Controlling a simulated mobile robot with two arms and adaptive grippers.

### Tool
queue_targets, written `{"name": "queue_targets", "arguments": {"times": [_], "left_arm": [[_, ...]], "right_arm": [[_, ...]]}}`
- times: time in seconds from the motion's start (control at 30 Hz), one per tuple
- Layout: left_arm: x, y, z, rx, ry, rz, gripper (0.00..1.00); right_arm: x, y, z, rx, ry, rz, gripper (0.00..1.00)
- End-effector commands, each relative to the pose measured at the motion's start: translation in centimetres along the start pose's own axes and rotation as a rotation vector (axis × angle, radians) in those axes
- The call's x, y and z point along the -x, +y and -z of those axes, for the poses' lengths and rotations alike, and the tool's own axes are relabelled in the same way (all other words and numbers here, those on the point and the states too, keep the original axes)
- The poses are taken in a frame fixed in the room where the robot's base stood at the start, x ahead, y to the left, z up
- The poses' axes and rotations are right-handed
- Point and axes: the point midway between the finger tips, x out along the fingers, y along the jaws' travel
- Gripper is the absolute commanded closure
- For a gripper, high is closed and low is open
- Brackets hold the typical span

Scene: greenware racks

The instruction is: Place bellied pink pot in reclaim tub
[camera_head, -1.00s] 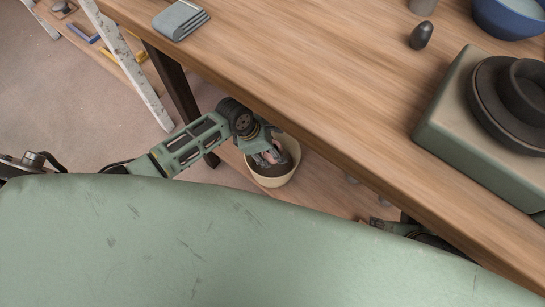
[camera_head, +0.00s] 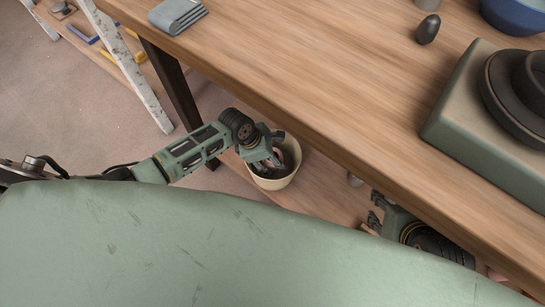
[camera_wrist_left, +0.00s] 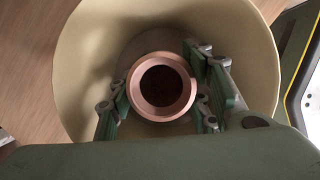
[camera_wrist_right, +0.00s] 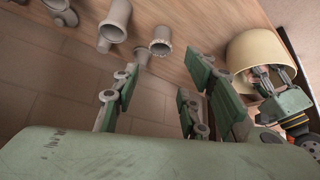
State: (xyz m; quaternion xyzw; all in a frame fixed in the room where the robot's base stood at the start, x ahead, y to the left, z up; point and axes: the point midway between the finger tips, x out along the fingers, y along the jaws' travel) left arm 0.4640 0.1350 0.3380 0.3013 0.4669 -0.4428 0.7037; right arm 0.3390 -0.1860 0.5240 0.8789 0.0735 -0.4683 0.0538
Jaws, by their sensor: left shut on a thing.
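The bellied pink pot shows in the left wrist view as a round pinkish rim (camera_wrist_left: 162,114) with a dark opening. My left gripper (camera_head: 270,161) is shut on it, with green finger pads on both sides of the pot. The cream reclaim tub (camera_head: 276,184) is under the left gripper, whose fingers reach into its mouth. In the left wrist view the tub wall (camera_wrist_left: 82,48) surrounds the pot. The pot's belly is hidden, and I cannot tell whether it touches the tub bottom. My right gripper (camera_wrist_right: 160,88) is open and empty, right of the tub in the head view.
The tub stands on a low wooden shelf under the worktop (camera_head: 300,80). Grey pots, one with a jagged rim (camera_wrist_right: 160,42), are on the shelf near my right gripper. A green box-shaped wheel unit (camera_head: 470,140), a blue bowl (camera_head: 515,18) and a folded grey cloth (camera_head: 178,14) are on top.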

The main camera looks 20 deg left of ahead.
Motion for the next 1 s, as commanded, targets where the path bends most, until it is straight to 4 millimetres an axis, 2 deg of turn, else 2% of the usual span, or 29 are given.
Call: {"name": "queue_targets", "arguments": {"times": [0.03, 0.23, 0.63, 0.77, 0.97, 1.0], "left_arm": [[-0.1, 0.0, 0.0, 0.000, 0.000, 0.001, 0.52], [0.0, 0.0, 0.0, 0.000, 0.000, 0.001, 0.36], [0.4, 0.0, -0.1, -0.001, 0.001, 0.000, 0.36], [1.4, 0.0, -0.1, 0.000, 0.000, 0.001, 0.36], [3.5, -0.1, -0.1, 0.000, 0.001, 0.001, 0.36], [4.8, 0.0, -0.2, 0.000, 0.000, -0.001, 0.36]], "right_arm": [[0.0, 0.0, -0.1, 0.000, -0.005, 0.000, 0.60], [0.0, 0.0, -0.1, 0.000, -0.004, -0.001, 0.60], [0.1, 0.0, 0.2, 0.000, 0.006, -0.001, 0.60], [0.7, 0.2, -2.0, -0.003, -0.088, -0.005, 0.60], [2.6, 0.7, -6.3, -0.010, -0.282, -0.014, 0.60], [3.3, 0.7, -6.0, -0.010, -0.288, -0.014, 0.60]]}}
